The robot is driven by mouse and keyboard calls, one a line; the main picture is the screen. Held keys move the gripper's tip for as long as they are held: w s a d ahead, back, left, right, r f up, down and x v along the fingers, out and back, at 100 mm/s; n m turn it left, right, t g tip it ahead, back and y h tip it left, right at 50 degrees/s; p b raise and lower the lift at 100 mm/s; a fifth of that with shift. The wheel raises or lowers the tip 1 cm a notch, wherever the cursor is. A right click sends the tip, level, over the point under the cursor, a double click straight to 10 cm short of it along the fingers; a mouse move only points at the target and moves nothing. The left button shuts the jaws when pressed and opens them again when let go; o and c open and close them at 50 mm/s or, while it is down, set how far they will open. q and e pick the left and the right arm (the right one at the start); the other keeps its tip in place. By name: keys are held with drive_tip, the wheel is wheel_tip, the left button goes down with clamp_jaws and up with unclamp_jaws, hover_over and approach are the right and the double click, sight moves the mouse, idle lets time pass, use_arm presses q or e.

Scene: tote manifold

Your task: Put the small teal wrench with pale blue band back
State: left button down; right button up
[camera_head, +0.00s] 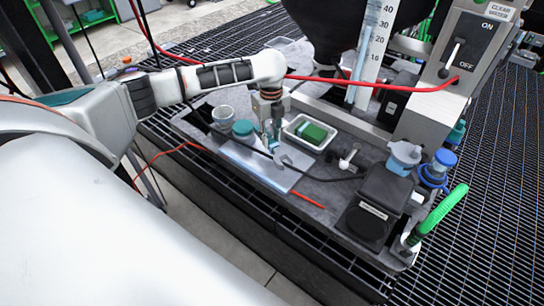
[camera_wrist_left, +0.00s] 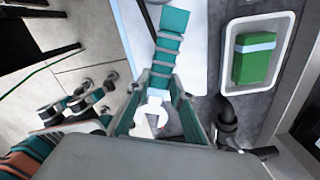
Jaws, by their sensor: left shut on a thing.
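My left gripper (camera_head: 272,138) is low over the pale blue board on the bench and is shut on the small teal wrench. In the left wrist view the wrench (camera_wrist_left: 168,48) has a teal handle with grey stripes, a pale blue band near its jaw end and a pale open jaw. The jaw end lies between the fingers (camera_wrist_left: 156,118). In the head view the wrench's pale jaw (camera_head: 287,161) shows just beside the fingertips. The gripper hides much of the rest. Whether the wrench touches the board (camera_head: 244,160) I cannot tell. My right gripper is not in view.
A teal-topped jar (camera_head: 243,129) and a grey cup (camera_head: 222,114) stand left of the gripper. A white tray (camera_head: 291,130) with a green block is close on its right. A red stick (camera_head: 308,199) lies in front. A black box (camera_head: 377,202) and dark cable are at right.

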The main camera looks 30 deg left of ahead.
sight(271, 141)
use_arm(q)
drive_tip(key=shift+f+b, duration=0.3)
drive_tip(key=shift+f, duration=1.15)
wheel_tip(271, 141, down, 5)
drive_tip(key=shift+f+b, duration=0.1)
drive_tip(key=shift+b, duration=0.55)
drive_tip(key=c, duration=1.8)
unclamp_jaws()
drive_tip(key=shift+o, duration=0.2)
drive_tip(key=shift+r, duration=0.25)
wheel_tip(271, 141, up, 12)
drive_tip(key=p, duration=0.3)
drive_tip(key=shift+f, duration=0.1)
